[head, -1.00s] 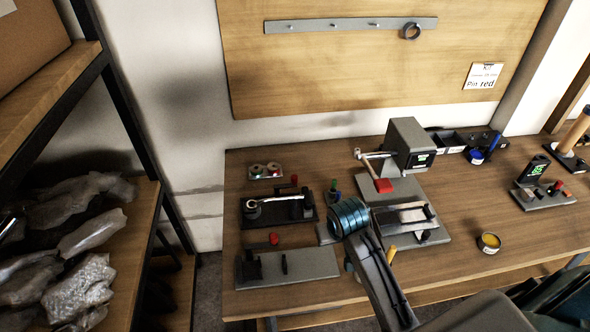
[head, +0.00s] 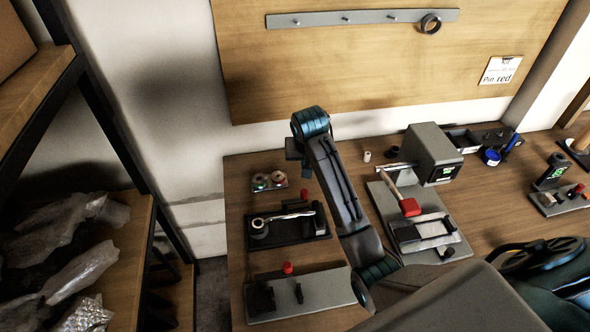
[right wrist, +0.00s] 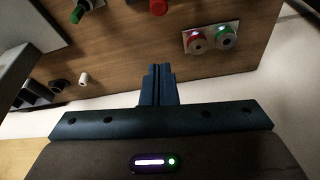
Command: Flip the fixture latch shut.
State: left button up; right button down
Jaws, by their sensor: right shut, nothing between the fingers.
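I cannot tell for certain which part is the fixture latch. One candidate is the red-knobbed part (head: 287,268) at the grey plate (head: 325,290) at front left, which also carries small black blocks. Another is the pale lever with a red grip (head: 409,207) on the grey boxy machine (head: 433,152), angled down over its base. My right gripper (head: 297,160) is over the back left of the bench, small and partly hidden by its wrist. In the right wrist view its fingers (right wrist: 158,85) are shut together, empty, apart from both candidates. My left gripper is not in view.
A dark tray (head: 285,238) holds a wrench-like tool and a cylinder. A shelf with wrapped bags (head: 70,225) stands at left.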

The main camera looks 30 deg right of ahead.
jog(key=p+x, duration=0.4)
jog(key=x, duration=0.6)
pick_arm(q)
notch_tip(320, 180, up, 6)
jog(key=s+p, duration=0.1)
jog(key=p, duration=0.1)
pick_arm(e)
jog(key=s, duration=0.1)
jog(key=s+a, duration=0.1)
jog(key=s, duration=0.1)
jog(key=shift+s+a+r, duration=0.1)
jog(key=shift+a+r, duration=0.2)
jog(key=shift+a, duration=0.05)
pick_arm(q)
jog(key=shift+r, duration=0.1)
